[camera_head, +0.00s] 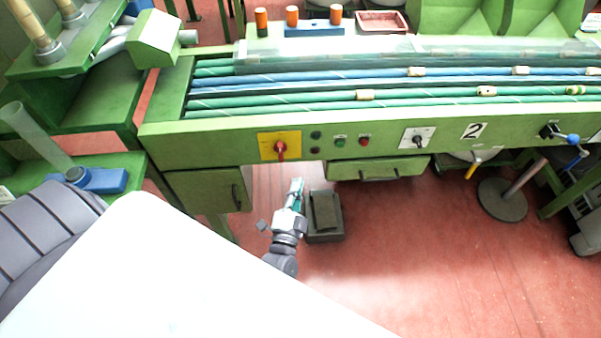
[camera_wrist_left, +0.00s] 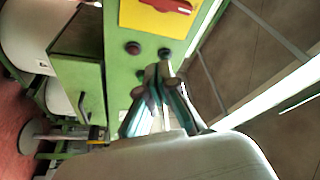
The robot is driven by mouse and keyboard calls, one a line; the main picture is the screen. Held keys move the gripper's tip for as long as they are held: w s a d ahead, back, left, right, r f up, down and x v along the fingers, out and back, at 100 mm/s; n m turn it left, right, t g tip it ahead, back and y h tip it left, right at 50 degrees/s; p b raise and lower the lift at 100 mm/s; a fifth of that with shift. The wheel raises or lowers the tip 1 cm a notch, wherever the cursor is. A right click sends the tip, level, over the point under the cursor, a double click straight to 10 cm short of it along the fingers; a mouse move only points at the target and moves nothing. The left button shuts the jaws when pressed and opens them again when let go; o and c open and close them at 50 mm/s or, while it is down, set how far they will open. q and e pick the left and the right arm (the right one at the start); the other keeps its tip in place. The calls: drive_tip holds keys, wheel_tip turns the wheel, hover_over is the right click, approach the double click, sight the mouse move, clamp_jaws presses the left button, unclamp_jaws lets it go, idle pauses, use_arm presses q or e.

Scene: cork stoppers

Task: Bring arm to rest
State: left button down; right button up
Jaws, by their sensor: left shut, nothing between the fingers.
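My left gripper (camera_head: 296,190) is in the middle of the head view, in front of the green machine (camera_head: 225,146) and below its control panel. It points toward the machine, and its fingers are shut with nothing between them. In the left wrist view the closed fingers (camera_wrist_left: 158,80) show against the machine's green front, below a yellow plate with a red switch. My right gripper is in neither view.
Corks lie on the machine's green and blue belts (camera_head: 300,96). A round-based stand (camera_head: 502,200) is at the right. Open floor lies at the lower right.

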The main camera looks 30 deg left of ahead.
use_arm(q)
drive_tip(key=shift+s, duration=0.55)
drive_tip(key=shift+d, duration=0.1)
drive_tip(key=s+d+f+n+g+h, duration=0.1)
drive_tip(key=s+d+f+g+h, duration=0.15)
drive_tip(key=s+f, duration=0.45)
drive_tip(key=s+d+f+g+h, duration=0.15)
drive_tip(key=f+g, duration=0.25)
drive_tip(key=f, duration=0.7)
drive_tip(key=s+d+f+n+g+h, duration=0.1)
drive_tip(key=s+d+f+g+h, duration=0.15)
drive_tip(key=s+f, duration=0.5)
drive_tip(key=s+a+f+n+g, duration=0.1)
drive_tip(key=s+a+f+g, duration=0.2)
drive_tip(key=s+f, duration=0.3)
drive_tip(key=s+a+f+n+g, duration=0.2)
drive_tip(key=s+f+g, duration=0.3)
drive_tip(key=s, duration=0.9)
drive_tip(key=shift+s+a+f+n+g, duration=0.15)
drive_tip(key=shift+a+f+n+g, duration=0.2)
drive_tip(key=shift+a+g, duration=0.2)
